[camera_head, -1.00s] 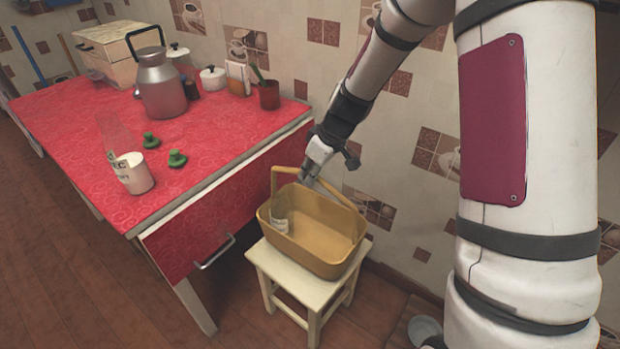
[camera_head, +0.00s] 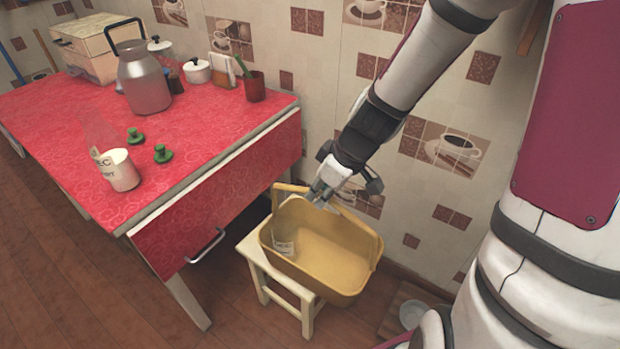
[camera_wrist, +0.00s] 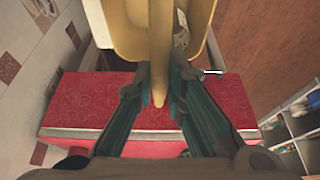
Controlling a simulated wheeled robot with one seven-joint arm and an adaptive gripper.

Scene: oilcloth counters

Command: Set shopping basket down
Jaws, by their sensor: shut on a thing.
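The yellow shopping basket (camera_head: 335,262) hangs from my gripper (camera_head: 322,198) over a small cream stool (camera_head: 250,255). The basket juts past the stool's right side and hides much of its seat. It looks raised above the seat, though the gap beneath is hidden. A glass jar with a pale label (camera_head: 283,243) stands inside at the left end. In the wrist view my gripper (camera_wrist: 159,78) is shut on the basket's handle (camera_wrist: 160,45), which passes between the two fingers. Part of the basket (camera_wrist: 120,30) shows beyond it.
A red oilcloth-covered table (camera_head: 60,130) stands left of the stool, its drawer handle (camera_head: 207,247) facing the stool. It bears a metal milk can (camera_head: 146,82), a white labelled container (camera_head: 120,170) and green knobs (camera_head: 162,153). The tiled wall is close behind. A pale bowl (camera_head: 412,314) is low right.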

